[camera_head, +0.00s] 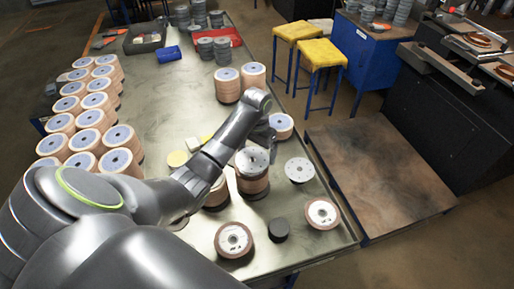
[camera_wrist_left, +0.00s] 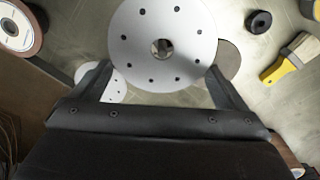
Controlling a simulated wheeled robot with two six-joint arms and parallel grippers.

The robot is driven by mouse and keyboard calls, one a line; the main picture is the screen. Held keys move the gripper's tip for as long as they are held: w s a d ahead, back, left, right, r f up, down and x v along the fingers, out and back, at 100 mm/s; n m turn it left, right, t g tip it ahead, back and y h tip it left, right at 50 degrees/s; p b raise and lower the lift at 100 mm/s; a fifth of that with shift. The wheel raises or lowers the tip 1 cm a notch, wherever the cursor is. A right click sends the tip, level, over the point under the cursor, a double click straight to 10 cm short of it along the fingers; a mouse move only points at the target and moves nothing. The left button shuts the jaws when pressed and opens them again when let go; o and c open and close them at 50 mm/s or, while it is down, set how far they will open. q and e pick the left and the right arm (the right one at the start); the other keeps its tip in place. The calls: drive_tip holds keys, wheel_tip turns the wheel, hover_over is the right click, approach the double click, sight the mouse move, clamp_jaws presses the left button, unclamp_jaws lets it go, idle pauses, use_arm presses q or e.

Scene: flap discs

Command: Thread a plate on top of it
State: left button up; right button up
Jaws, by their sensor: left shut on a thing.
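A white round plate with a ring of small holes and a centre hole (camera_wrist_left: 140,62) is between the fingers of my left gripper (camera_wrist_left: 160,85), which is shut on it. In the head view the plate (camera_head: 252,158) appears over a brown stack of flap discs (camera_head: 253,184), under my left gripper (camera_head: 268,143). I cannot tell whether the plate touches the stack, and no spindle shows clearly through its hole. A second white plate (camera_head: 299,170) lies flat on the table to the right. My right gripper is not in view.
Single flap discs (camera_head: 322,213) (camera_head: 233,239) and a black cylinder (camera_head: 278,229) stand at the table's front. Rows of flap disc stacks (camera_head: 90,118) fill the left side. A brush (camera_wrist_left: 290,58) shows in the wrist view. The table's right edge is close.

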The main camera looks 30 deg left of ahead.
sight(257, 154)
use_arm(q)
drive_tip(key=shift+f, duration=0.15)
idle(0.3)
drive_tip(key=shift+f+b, duration=0.35)
drive_tip(key=shift+f, duration=1.15)
drive_tip(key=o, duration=0.6)
